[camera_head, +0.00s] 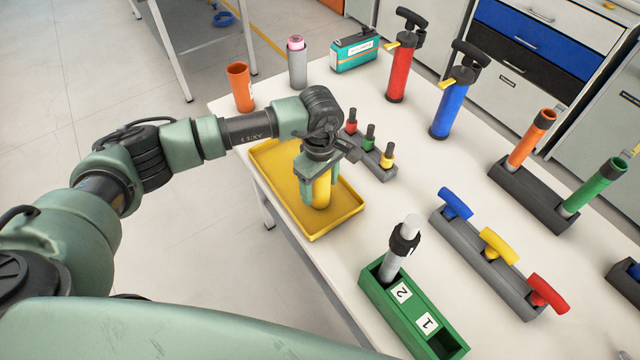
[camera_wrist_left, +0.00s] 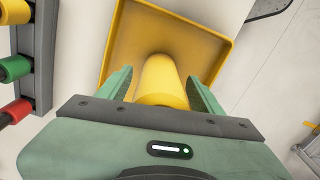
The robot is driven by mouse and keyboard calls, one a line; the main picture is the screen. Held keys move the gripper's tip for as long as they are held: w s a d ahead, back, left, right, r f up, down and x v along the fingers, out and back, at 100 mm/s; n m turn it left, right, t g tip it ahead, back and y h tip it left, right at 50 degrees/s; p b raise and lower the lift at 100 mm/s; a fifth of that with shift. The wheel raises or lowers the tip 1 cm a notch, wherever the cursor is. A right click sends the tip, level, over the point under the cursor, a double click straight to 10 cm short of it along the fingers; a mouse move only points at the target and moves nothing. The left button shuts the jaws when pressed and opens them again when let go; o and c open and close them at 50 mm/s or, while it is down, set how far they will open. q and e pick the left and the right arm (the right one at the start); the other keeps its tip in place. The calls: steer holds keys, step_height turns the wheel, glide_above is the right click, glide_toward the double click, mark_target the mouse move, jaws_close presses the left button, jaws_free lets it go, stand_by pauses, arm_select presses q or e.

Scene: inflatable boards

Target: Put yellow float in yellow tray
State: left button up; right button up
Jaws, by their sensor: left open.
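The yellow float (camera_head: 321,189) is a yellow cylinder standing in the yellow tray (camera_head: 340,217), which lies at the left edge of the white table. My left gripper (camera_head: 318,192) is directly above the tray, with its fingers on either side of the float. In the left wrist view, the float (camera_wrist_left: 161,80) stands between the two open fingers (camera_wrist_left: 160,88), and the tray (camera_wrist_left: 125,50) is behind it. The float's lower end appears to rest on the tray floor. My right gripper is not in view.
A grey rack (camera_head: 372,160) with small red, green and yellow pegs stands just right of the tray. An orange cup (camera_head: 240,88) is behind the tray. Red (camera_head: 400,70) and blue (camera_head: 453,103) pumps stand farther back. A green box (camera_head: 410,312) is in front.

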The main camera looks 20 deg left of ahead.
arm_select(q)
step_height(320, 180, up, 12)
steer(key=b, duration=0.2)
steer(key=shift+b, duration=0.35)
steer(key=shift+f, duration=0.1)
